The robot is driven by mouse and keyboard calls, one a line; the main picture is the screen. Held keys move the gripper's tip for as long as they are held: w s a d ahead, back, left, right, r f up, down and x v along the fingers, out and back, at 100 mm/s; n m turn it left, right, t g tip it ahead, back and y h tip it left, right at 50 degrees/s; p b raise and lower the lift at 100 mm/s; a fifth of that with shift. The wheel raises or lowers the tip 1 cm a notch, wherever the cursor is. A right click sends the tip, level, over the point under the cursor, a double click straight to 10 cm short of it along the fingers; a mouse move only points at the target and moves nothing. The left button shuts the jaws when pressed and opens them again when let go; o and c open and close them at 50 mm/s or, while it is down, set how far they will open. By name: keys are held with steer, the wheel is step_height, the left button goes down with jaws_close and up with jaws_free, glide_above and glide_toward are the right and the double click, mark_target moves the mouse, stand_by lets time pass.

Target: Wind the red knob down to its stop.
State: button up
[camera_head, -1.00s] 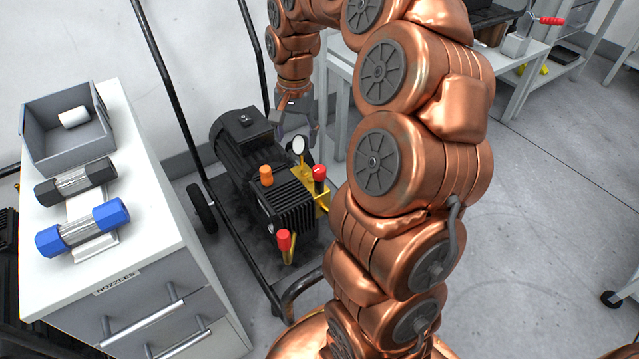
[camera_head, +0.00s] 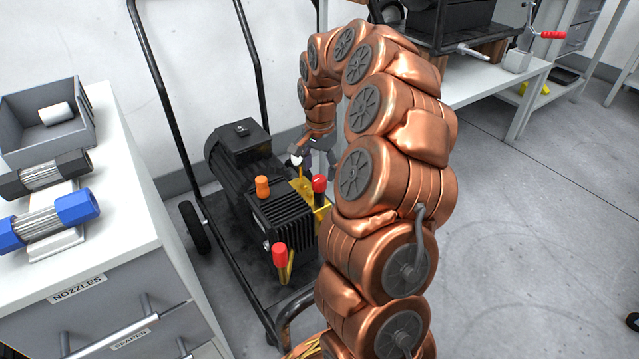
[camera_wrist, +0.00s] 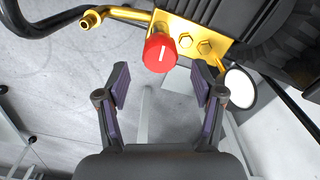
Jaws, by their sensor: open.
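The red knob (camera_head: 319,184) stands on the brass block (camera_head: 322,206) at the right side of the black pump (camera_head: 278,205). In the wrist view the knob (camera_wrist: 160,52), with a white mark line, sits at the upper middle on the brass block (camera_wrist: 196,34). My gripper (camera_head: 316,158) is just behind the knob in the head view. In the wrist view my gripper (camera_wrist: 160,84) is open and empty. Its two fingers are apart, and the knob shows beyond the gap between the fingertips, apparently not touched.
A white gauge (camera_wrist: 239,87) is close to the right finger. An orange cap (camera_head: 262,187) and a red-tipped lever (camera_head: 280,255) stand on the pump. A black cart frame (camera_head: 192,180) surrounds it.

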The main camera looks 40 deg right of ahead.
mark_target(319, 179)
step_height(319, 179, down, 4)
steer(key=shift+f+b, duration=0.25)
steer(key=shift+b, duration=0.45)
steer(key=c, duration=1.1)
